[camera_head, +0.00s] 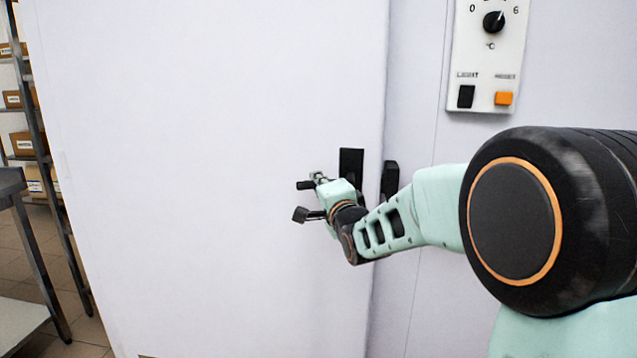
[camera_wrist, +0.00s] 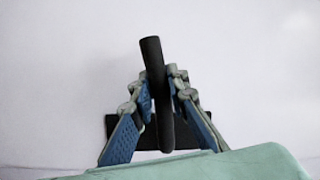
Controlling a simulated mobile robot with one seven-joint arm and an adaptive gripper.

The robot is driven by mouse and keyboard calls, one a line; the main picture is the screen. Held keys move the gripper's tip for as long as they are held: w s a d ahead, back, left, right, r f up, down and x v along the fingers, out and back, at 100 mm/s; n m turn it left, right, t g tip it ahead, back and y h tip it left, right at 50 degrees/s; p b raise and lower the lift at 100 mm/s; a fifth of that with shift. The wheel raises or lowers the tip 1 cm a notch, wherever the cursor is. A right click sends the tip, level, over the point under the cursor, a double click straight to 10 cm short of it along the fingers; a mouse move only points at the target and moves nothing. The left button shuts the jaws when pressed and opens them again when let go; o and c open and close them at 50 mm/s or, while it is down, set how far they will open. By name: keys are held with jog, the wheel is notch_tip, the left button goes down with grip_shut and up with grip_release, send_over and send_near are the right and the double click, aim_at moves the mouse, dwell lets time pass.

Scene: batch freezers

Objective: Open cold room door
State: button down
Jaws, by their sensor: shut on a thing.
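The white cold room door (camera_head: 200,180) fills the middle of the head view. A black plate (camera_head: 351,163) sits near its right edge, partly hidden behind my gripper. The door's black bar handle (camera_head: 305,185) sticks out beside my fingers; it also shows in the wrist view (camera_wrist: 152,52), running between the two blue-padded fingers. My gripper (camera_head: 311,197) is shut on this handle, with one finger on each side of it in the wrist view (camera_wrist: 163,92). A black latch piece (camera_head: 390,180) is on the frame, just right of the door's edge. I cannot tell whether the door is slightly ajar.
A control panel (camera_head: 487,55) with a dial, a black switch and an orange button is on the wall at upper right. At far left stand a metal rack with boxes (camera_head: 22,143) and a dark-topped table (camera_head: 12,181). Tiled floor (camera_head: 88,300) shows there.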

jog(key=shift+d+f+n+g+h+b, duration=0.3)
jog(key=shift+f+n, duration=0.35)
jog(key=shift+n, duration=0.3)
jog(key=shift+d+f+n+g+h+b, duration=0.25)
jog(key=shift+f+n+g, duration=0.1)
jog(key=shift+f+n, duration=0.45)
jog(key=shift+d+f+n+g+h+b, duration=0.3)
jog(key=shift+f+n, duration=0.2)
jog(key=shift+n, duration=0.55)
jog(key=shift+a, duration=0.1)
